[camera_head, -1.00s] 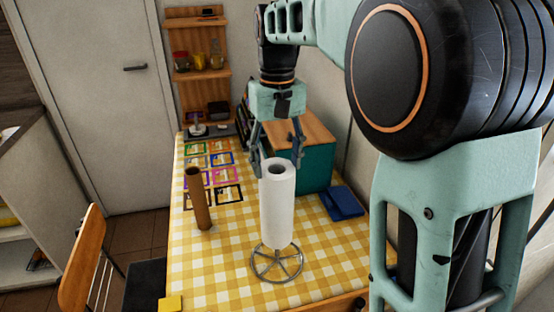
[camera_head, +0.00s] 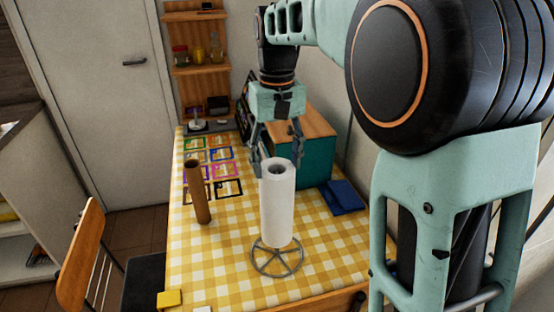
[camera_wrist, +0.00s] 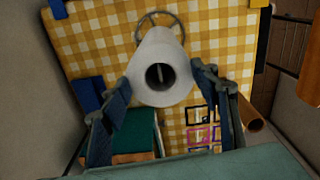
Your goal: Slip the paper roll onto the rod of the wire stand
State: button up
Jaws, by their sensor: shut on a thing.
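The white paper roll (camera_head: 277,205) is upright over the wire stand (camera_head: 277,271), whose round spoked base rests on the checked tablecloth. My gripper (camera_head: 278,166) is shut on the roll near its upper end, one finger on each side. In the wrist view, the fingers (camera_wrist: 162,80) flank the roll (camera_wrist: 145,48), and a thin pale line, seemingly the rod, shows inside its hollow core. The base ring (camera_wrist: 160,14) shows beyond the roll. The roll's lower end looks close to the base; whether it touches is unclear.
A brown cardboard tube (camera_head: 197,192) stands left of the roll. Behind are coloured frames (camera_head: 222,153) and a teal box with a wooden top (camera_head: 318,160). A blue item (camera_head: 343,197) lies right. A chair (camera_head: 80,255) stands at the left edge.

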aim_at(277, 205)
notch_tip(277, 205, down, 8)
jog(key=b, duration=0.4)
jog(key=shift+b, duration=0.35)
dwell(2.4)
jog(key=o, duration=1.4)
jog(key=shift+r, duration=0.1)
jog(key=shift+c, duration=0.2)
notch_tip(277, 205, up, 5)
jog(key=p, duration=0.4)
jog(key=shift+p, duration=0.4)
